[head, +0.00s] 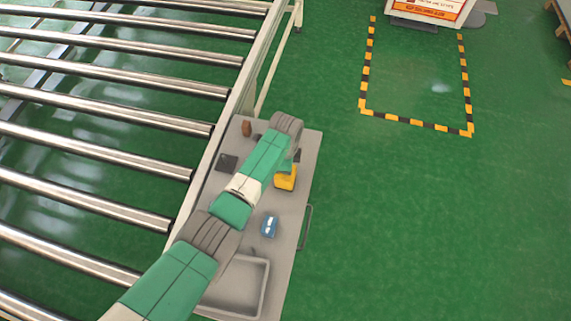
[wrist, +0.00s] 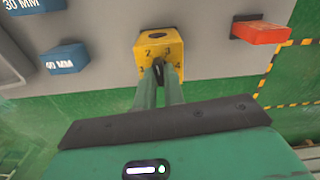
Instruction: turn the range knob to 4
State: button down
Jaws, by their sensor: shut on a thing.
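A yellow box (wrist: 157,42) with numbers 1, 2, 3 and 4 on its face stands at the top middle of the wrist view. The dark range knob (wrist: 159,71) sits on that face below the 2 and 3. My gripper (wrist: 158,76) is shut on the knob, and its green fingers cover much of it. Which number the knob points to is too small and hidden to tell. In the head view the yellow box (head: 286,182) is on the grey cart, and my gripper (head: 286,166) is at its top edge, partly behind my arm.
Blue blocks marked 30 MM (wrist: 32,5) and 40 MM (wrist: 66,59) and a red block (wrist: 260,32) are near the box. The grey cart (head: 292,215) also bears a tray (head: 264,285) and a dark square (head: 227,162). A roller conveyor (head: 130,110) runs along its left; green floor lies right.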

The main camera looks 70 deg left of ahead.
jog(key=m, duration=0.5)
jog(key=shift+m, duration=0.3)
jog(key=m, duration=0.9)
jog(key=shift+m, duration=2.2)
jog(key=c, duration=1.5)
grip_release()
jog(key=shift+r, duration=0.1)
notch_tip(320, 180, up, 8)
jog(key=shift+f+p, duration=0.15)
jog(key=shift+p, duration=0.8)
